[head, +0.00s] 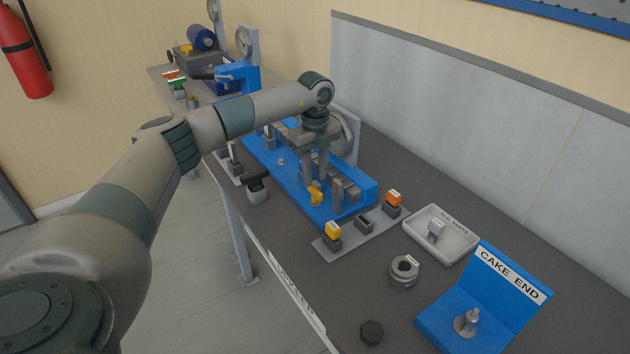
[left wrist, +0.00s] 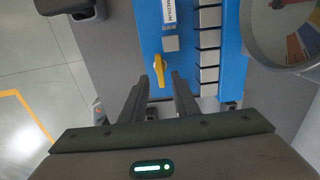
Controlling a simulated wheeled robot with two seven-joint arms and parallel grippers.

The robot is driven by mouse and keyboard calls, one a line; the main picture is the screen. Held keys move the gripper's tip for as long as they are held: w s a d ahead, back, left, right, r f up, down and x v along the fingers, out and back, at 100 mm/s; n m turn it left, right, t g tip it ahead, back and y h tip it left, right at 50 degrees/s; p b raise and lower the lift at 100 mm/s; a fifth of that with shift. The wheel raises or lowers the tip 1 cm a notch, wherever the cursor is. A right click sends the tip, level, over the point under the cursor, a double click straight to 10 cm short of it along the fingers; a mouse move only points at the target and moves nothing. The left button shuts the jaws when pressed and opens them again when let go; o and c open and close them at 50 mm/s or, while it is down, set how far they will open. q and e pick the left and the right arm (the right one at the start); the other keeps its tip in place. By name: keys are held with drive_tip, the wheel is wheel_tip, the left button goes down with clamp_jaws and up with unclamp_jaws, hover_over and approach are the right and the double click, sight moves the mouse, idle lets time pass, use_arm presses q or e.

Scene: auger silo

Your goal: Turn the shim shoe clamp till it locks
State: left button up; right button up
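A yellow lever, which looks like the shim shoe clamp (head: 315,195), sits on the blue machine bed (head: 359,197) near its front side. In the left wrist view the yellow lever (left wrist: 160,70) lies roughly lengthwise in the picture, by the fingertips. My left gripper (head: 315,179) points down over the bed, right at the lever. Its two fingers (left wrist: 162,78) stand apart with a gap between them, and the lever shows in line with this gap. I cannot tell whether a finger touches it. My right gripper is in neither view.
Grey blocks line the bed beside the lever. A round dial (left wrist: 284,28) stands close by. A plate with yellow-topped (head: 333,231) and orange-topped (head: 393,198) blocks, a white tray (head: 462,250), a grey collar (head: 404,270), a dark knob (head: 371,331) and the blue CAKE END stand (head: 510,298) are nearer.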

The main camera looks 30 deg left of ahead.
sight(315, 188)
use_arm(q)
drive_tip(key=shift+f+p, duration=0.45)
drive_tip(key=shift+f, duration=1.75)
clamp_jaws()
